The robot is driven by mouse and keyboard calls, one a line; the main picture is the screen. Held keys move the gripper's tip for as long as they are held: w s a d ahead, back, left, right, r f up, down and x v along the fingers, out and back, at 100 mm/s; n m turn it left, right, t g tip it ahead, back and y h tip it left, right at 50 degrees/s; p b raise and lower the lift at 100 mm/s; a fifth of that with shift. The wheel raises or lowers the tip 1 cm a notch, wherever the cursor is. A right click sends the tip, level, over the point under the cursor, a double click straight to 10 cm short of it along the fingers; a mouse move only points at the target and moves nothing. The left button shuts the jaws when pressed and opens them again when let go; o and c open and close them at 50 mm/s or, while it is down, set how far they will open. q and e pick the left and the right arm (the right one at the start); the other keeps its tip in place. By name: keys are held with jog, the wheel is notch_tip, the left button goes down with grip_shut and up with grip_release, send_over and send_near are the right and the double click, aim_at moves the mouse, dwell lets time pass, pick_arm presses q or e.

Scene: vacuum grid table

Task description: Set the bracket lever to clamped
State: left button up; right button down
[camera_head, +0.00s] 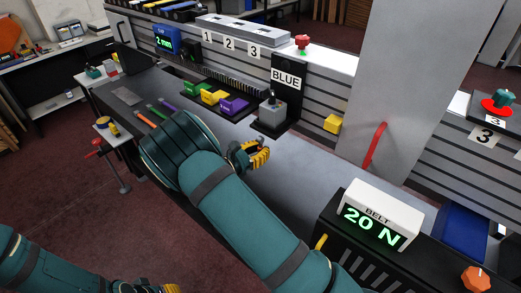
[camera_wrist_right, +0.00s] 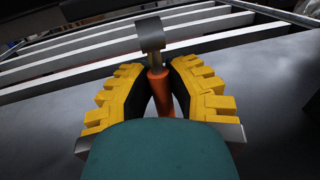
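My right gripper (camera_head: 250,156) is low over the grey table, below the BLUE post. In the right wrist view its yellow-ribbed fingers (camera_wrist_right: 160,82) stand on both sides of an orange handle (camera_wrist_right: 158,98), and their dark pads appear to touch it. A grey metal end piece (camera_wrist_right: 150,35) joins the far end of the handle. I take this to be the bracket lever; in the head view it is hidden behind the gripper. My left gripper (camera_head: 172,288) shows only as a yellow tip at the bottom edge.
A grey box with a small stick (camera_head: 270,110) stands under the BLUE sign (camera_head: 286,78). Green, yellow and purple blocks (camera_head: 215,97) lie left of it. A red curved handle (camera_head: 375,147) is right, near the BELT display (camera_head: 375,218) reading 20 N.

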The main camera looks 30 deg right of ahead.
jog(key=shift+d+f+h, duration=0.1)
jog(key=shift+h, duration=0.2)
jog(key=shift+w+d+h+b, duration=0.1)
jog(key=shift+d+h+b, duration=0.05)
jog(key=shift+h+b, duration=0.4)
jog(key=shift+w+d+r+m+h+b, duration=0.15)
jog(key=shift+d+m+h+b, duration=0.3)
jog(key=shift+h, duration=0.4)
jog(key=shift+w+d+r+m+h+b, duration=0.1)
jog(key=shift+m+h+b, duration=0.1)
jog(key=shift+h+b, duration=0.5)
jog(key=shift+w+d+r+m+h+b, duration=0.15)
jog(key=shift+d+m+h+b, duration=0.2)
jog(key=shift+h, duration=0.65)
jog(key=shift+r+t, duration=0.1)
jog(key=shift+t, duration=0.2)
jog(key=c, duration=0.9)
grip_release()
